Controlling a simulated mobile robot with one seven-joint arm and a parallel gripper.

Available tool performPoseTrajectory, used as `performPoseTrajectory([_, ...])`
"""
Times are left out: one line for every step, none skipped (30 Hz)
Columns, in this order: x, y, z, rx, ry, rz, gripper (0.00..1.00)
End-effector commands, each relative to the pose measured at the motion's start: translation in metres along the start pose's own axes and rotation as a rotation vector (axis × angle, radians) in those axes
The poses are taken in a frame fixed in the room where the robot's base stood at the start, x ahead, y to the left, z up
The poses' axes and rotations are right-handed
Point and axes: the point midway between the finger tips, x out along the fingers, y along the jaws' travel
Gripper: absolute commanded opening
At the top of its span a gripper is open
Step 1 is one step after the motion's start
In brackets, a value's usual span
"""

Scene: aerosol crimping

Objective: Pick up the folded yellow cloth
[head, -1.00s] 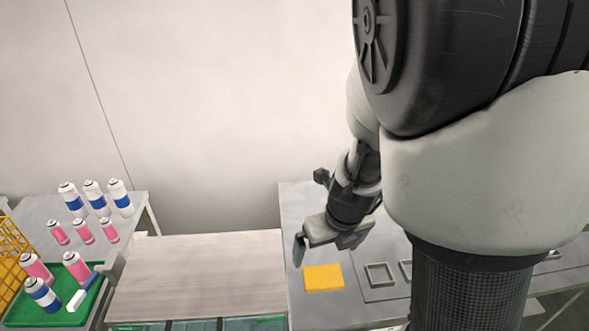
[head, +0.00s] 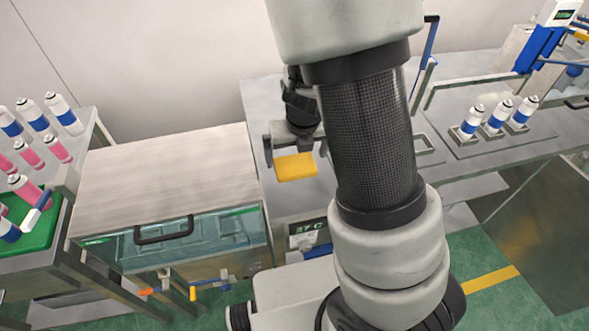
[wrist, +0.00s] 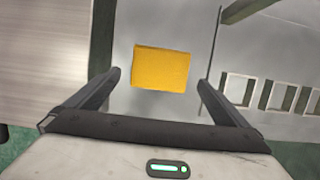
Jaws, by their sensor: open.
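The folded yellow cloth (head: 296,167) lies flat on the grey metal table (head: 283,205), near its left edge. It also shows in the wrist view (wrist: 161,68), ahead of and between my two fingers. My gripper (head: 295,150) is open and empty above the cloth, with one finger to each side of it in the picture. In the wrist view my gripper (wrist: 163,84) has both fingers apart and the cloth does not touch them. My arm hides the part of the table just right of the cloth in the head view.
Square holders (wrist: 240,89) lie right of the cloth, beside a thin raised edge. Several blue-and-white cans (head: 495,118) stand in holders farther right. A green tray (head: 40,228) with cans is at far left.

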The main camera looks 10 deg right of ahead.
Motion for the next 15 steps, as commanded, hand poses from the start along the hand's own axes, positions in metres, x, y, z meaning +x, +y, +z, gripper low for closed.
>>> performPoseTrajectory([0.01, -0.001, 0.0, 0.001, 0.001, -0.001, 1.0])
performPoseTrajectory([0.015, -0.001, 0.0, 0.001, 0.001, -0.001, 1.0])
performPoseTrajectory([0.023, 0.0, 0.001, 0.001, 0.001, -0.001, 1.0])
performPoseTrajectory([0.028, -0.001, 0.001, 0.001, 0.002, -0.001, 1.0])
performPoseTrajectory([0.032, -0.001, 0.002, 0.001, 0.002, -0.001, 1.0])
performPoseTrajectory([0.038, 0.0, 0.002, 0.001, 0.001, 0.0, 1.0])
performPoseTrajectory([0.041, 0.0, 0.003, 0.001, 0.001, -0.001, 1.0])
performPoseTrajectory([0.044, -0.001, 0.003, 0.001, 0.001, -0.001, 1.0])
performPoseTrajectory([0.047, -0.001, 0.003, 0.001, 0.001, -0.001, 1.0])
performPoseTrajectory([0.048, 0.0, 0.003, 0.001, 0.001, -0.001, 1.0])
performPoseTrajectory([0.049, 0.0, 0.003, 0.001, 0.001, -0.001, 1.0])
performPoseTrajectory([0.049, 0.0, 0.003, 0.001, 0.0, -0.001, 1.0])
performPoseTrajectory([0.049, 0.0, 0.003, 0.001, 0.0, 0.0, 1.0])
performPoseTrajectory([0.049, 0.0, 0.004, 0.0, 0.0, 0.0, 1.0])
performPoseTrajectory([0.048, 0.0, 0.004, 0.0, 0.0, 0.0, 1.0])
